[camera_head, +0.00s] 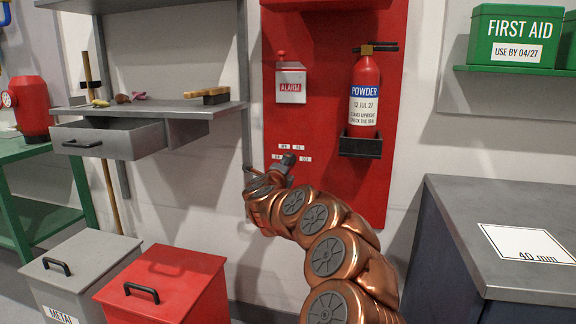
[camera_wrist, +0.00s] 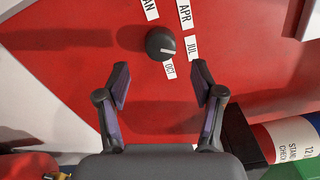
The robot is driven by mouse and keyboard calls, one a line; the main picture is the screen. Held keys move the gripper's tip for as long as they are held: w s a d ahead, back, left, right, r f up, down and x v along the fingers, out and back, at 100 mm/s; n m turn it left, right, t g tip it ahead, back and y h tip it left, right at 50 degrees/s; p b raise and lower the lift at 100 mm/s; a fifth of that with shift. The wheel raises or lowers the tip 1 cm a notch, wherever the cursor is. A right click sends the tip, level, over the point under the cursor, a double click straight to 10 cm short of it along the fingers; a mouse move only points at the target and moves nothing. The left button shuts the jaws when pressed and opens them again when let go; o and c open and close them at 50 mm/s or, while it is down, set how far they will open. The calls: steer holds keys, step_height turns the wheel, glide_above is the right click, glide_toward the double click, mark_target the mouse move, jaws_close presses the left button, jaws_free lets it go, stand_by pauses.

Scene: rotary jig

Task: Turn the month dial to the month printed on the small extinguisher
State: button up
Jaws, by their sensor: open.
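The small extinguisher (camera_head: 364,95) stands upright in a black bracket on the red board; its label reads POWDER, 12 JUL 27. The wrist view shows part of its label (camera_wrist: 296,139). The dark round month dial (camera_wrist: 160,44) is on the board, with JAN, APR, JUL (camera_wrist: 192,48) and OCT (camera_wrist: 169,70) labels around it. Its white mark is on the right side of the knob, toward JUL and OCT; which one exactly is hard to tell. My gripper (camera_wrist: 160,80) is open and empty, fingers spread to either side below the dial. In the head view my gripper (camera_head: 284,168) largely hides the dial.
An ALARM box (camera_head: 291,82) is above the dial. A grey shelf with an open drawer (camera_head: 108,137) is left. Red (camera_head: 165,285) and grey bins stand below it. A grey cabinet (camera_head: 510,205) is at right, green FIRST AID boxes (camera_head: 514,35) above.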

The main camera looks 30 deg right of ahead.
steer(key=v, duration=0.6)
steer(key=shift+a, duration=0.15)
steer(key=shift+s, duration=0.1)
stand_by(0.4)
